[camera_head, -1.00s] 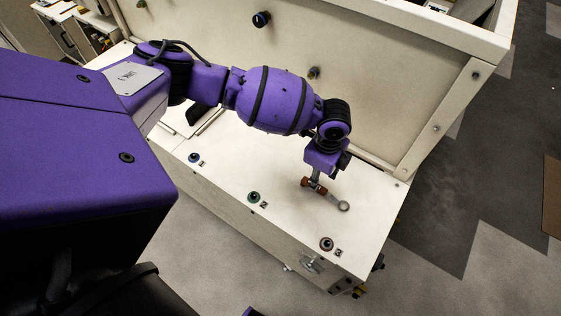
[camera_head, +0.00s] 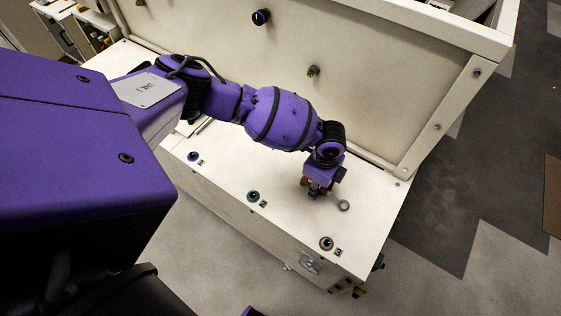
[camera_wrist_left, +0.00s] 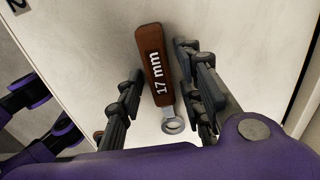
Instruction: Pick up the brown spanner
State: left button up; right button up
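The brown spanner lies on the cream bench top. In the left wrist view its brown handle (camera_wrist_left: 154,62), marked "17 mm", points away from me and its grey ring end is nearer. In the head view the ring (camera_head: 344,206) shows, while my left gripper hides most of the handle. My left gripper (camera_head: 317,190) is low over the handle. In the left wrist view the gripper (camera_wrist_left: 158,70) is open, with one finger on each side of the spanner; I cannot tell whether either finger touches it.
A cream bench top (camera_head: 285,215) has a blue knob (camera_head: 193,157), a green knob (camera_head: 253,196) and a dark reddish knob (camera_head: 326,243) along its front edge. A tall cream panel (camera_head: 360,60) with fittings stands behind it. The top right of the spanner is clear.

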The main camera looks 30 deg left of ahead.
pick_arm(q)
jog(key=shift+w, duration=0.1)
grip_shut()
jog(key=shift+r, duration=0.2)
jog(key=shift+r, duration=0.25)
notch_tip(320, 180, up, 2)
jog(key=shift+w+r, duration=0.15)
jog(key=shift+r, duration=0.05)
jog(key=s+r+p, duration=0.2)
jog(key=s+r, duration=0.7)
jog(key=s, duration=0.5)
jog(key=shift+s+r, duration=0.2)
jog(key=shift+r, duration=0.2)
